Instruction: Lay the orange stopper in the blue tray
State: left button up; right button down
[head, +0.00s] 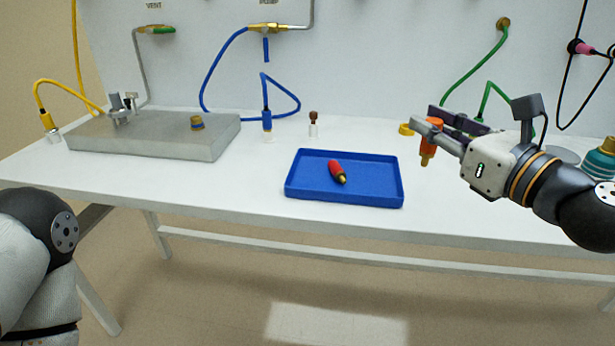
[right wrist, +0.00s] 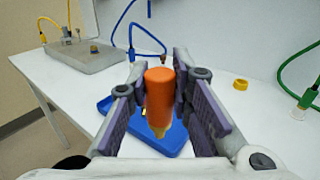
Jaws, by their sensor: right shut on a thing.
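The orange stopper (head: 428,150) has an orange body and a brass-coloured lower tip. My right gripper (head: 426,117) is shut on it and holds it roughly upright, above the table and to the right of the tray. In the right wrist view the orange stopper (right wrist: 159,95) sits between the two purple-padded fingers. The blue tray (head: 345,199) lies on the white table and holds a red stopper with a dark, brass-tipped end (head: 337,171). The tray (right wrist: 104,104) shows partly behind the held stopper in the right wrist view. My left gripper is out of view.
A grey metal block (head: 150,136) with fittings stands on the left. A small brown-topped vial (head: 313,124) stands behind the tray. A yellow ring (head: 405,129) lies near the right gripper. Blue, green and yellow hoses hang at the back. The tray's right half is clear.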

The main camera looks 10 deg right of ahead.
jog(key=shift+w+a, duration=0.2)
jog(key=shift+a, duration=0.1)
jog(key=w+a+f+b, duration=0.1)
jog(key=w+f, duration=0.3)
jog(key=w+a+f+b, duration=0.2)
jog(key=w+f, duration=0.2)
jog(key=w+a+f+b, duration=0.2)
jog(key=w+f, duration=0.2)
jog(key=f, duration=0.1)
jog(key=shift+w+a, duration=0.25)
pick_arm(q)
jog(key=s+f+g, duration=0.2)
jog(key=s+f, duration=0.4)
pick_arm(e)
jog(key=shift+r, duration=0.15)
jog(key=shift+f, duration=0.2)
jog(key=c, duration=1.9)
grip_release()
jog(key=shift+f, duration=0.1)
jog(key=o, duration=0.5)
jog(key=shift+c, duration=0.2)
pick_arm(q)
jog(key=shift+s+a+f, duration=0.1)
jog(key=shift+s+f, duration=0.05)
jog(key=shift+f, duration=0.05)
